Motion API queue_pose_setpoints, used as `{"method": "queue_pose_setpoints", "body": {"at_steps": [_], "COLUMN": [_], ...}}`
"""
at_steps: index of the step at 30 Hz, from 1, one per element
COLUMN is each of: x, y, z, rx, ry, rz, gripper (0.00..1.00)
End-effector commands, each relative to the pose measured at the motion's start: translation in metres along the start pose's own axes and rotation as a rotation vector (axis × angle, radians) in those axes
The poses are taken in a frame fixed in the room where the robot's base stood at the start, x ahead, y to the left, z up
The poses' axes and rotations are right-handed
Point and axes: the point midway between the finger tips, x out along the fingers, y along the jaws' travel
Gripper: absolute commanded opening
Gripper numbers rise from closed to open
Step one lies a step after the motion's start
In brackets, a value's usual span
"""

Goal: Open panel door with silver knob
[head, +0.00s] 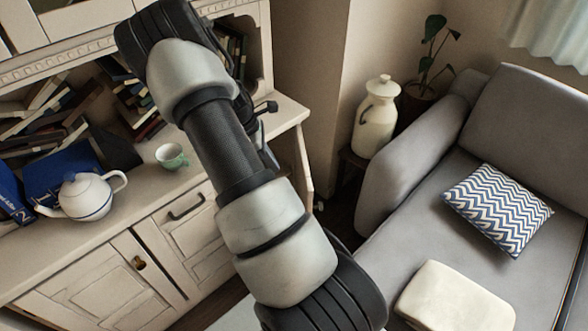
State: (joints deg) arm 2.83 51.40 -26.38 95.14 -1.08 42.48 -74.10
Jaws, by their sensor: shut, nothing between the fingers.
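At the right end of the cream cabinet, a narrow panel door (304,168) shows nearly edge-on. It is swung out from the cabinet front, with a dark gap beside it. A small silver knob (319,206) sits low on its outer side. My arm crosses the middle of the view and covers much of this part of the cabinet. Dark parts of my gripper (264,140) show just behind the forearm, left of the panel door. The fingers are shut and empty, and their tips are mostly hidden. I cannot tell whether they touch the door.
The cabinet top (145,187) holds a white teapot (82,196), a green cup (172,156) and books. Another cabinet door with a dark handle (186,207) is closed. A grey sofa (405,185) and a cream jug (376,120) stand to the right, with narrow floor between.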

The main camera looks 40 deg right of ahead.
Motion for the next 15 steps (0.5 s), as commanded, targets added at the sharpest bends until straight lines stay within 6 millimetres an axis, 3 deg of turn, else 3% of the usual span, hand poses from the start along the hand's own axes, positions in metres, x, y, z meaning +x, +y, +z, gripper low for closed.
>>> {"method": "queue_pose_setpoints", "body": {"at_steps": [8, 15], "x": [0.016, 0.065], "y": [-0.001, -0.002], "z": [0.000, 0.000], "rx": [0.000, 0.001], "ry": [-0.001, -0.002], "rz": [-0.003, -0.005], "gripper": [0.00, 0.00]}}
